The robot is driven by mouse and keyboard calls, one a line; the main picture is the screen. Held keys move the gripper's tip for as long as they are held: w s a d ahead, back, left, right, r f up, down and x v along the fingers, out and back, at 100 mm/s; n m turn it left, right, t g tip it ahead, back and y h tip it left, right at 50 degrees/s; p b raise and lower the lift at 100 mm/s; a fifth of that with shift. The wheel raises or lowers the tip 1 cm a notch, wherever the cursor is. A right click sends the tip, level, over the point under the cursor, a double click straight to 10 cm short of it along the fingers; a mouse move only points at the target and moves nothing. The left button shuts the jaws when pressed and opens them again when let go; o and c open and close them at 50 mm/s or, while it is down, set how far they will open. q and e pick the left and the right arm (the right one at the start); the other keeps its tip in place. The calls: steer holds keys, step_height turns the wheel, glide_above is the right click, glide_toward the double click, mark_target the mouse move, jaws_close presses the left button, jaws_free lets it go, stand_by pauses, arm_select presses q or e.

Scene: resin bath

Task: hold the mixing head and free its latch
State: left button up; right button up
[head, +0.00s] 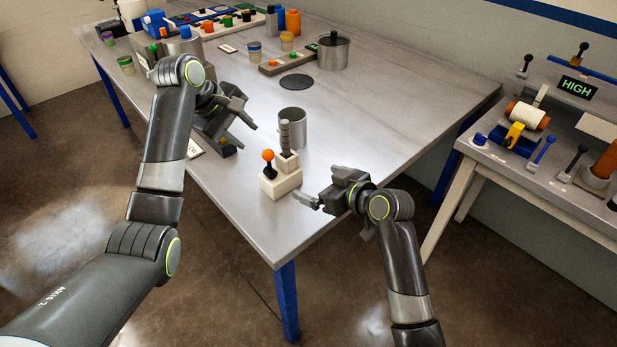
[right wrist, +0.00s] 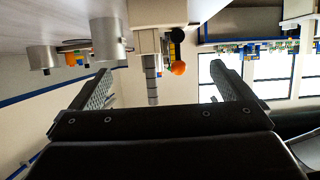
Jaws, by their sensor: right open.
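A white stepped block (head: 281,182) stands near the table's front corner. It carries an upright grey ribbed handle (head: 285,135) and a black lever with an orange ball (head: 268,155); I take this for the mixing head and its latch. In the right wrist view the block (right wrist: 145,38), handle (right wrist: 151,85) and orange ball (right wrist: 178,67) appear upside down, beyond the jaws. My right gripper (head: 315,188) is open and empty, just right of the block and apart from it. My left gripper (head: 243,126) is open and empty, left of the block above the table.
A metal cup (head: 292,124) stands close behind the handle. A lidded pot (head: 333,52), a dark disc (head: 297,82) and a strip with knobs (head: 287,62) lie farther back. A side bench (head: 545,180) with a "HIGH" display stands at the right. The table's middle right is clear.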

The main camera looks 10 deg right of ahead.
mark_target(276, 167)
steer(key=x, duration=1.7)
steer(key=shift+f, duration=0.1)
steer(key=shift+c, duration=0.3)
steer(key=c, duration=0.8)
